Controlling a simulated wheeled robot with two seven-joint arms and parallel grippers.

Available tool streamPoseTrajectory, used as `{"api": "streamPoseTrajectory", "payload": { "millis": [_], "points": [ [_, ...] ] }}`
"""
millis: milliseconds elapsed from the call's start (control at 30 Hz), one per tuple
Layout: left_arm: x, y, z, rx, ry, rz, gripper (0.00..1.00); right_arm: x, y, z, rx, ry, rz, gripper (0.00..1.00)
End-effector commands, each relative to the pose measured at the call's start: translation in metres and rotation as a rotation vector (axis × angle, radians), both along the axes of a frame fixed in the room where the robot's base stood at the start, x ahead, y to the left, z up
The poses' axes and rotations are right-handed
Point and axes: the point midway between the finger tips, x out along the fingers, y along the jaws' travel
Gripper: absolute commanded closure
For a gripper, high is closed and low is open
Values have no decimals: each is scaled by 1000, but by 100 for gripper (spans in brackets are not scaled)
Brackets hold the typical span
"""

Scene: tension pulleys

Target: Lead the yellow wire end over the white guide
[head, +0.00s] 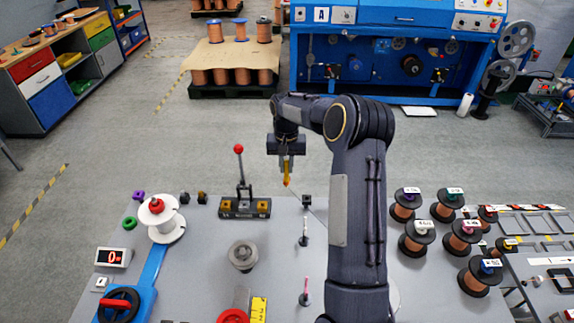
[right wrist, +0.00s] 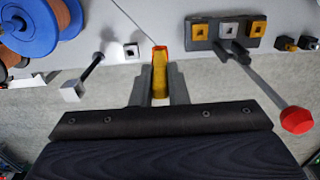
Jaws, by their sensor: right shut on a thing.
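My right gripper (head: 286,163) hangs just beyond the far edge of the grey table and is shut on the yellow wire end (head: 287,179). In the right wrist view the yellow wire end (right wrist: 160,65) sits between the fingers (right wrist: 159,88), its tip pointing away from the palm. A thin wire runs from it back across the table. In the same view a white cube on a black rod, seemingly the white guide (right wrist: 70,92), stands left of the fingers, apart from them. In the head view I cannot surely tell it from the small posts (head: 305,202). My left gripper is out of view.
A clamp block (head: 245,208) with yellow inserts and a red-knobbed lever (head: 239,150) stands left of the gripper. Copper spools (head: 417,236) stand right of my arm.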

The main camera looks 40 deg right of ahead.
Motion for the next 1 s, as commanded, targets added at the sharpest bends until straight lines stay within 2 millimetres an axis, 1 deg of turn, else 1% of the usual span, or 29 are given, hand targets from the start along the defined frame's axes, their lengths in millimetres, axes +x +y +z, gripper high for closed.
{"api": "streamPoseTrajectory", "payload": {
  "millis": [267, 367, 600, 700, 1000],
  "points": [
    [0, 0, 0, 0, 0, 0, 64, 0, 0, 0, 0, 0, 0, 100],
    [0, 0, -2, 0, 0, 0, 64, 0, 0, -3, 0, 0, 0, 100],
    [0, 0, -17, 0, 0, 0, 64, 0, 0, -24, 0, 1, 0, 100],
    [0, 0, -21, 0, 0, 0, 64, 0, 0, -30, 0, 0, 0, 100],
    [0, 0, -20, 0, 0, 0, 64, 0, 0, -30, -1, -1, 0, 100]
  ]
}}
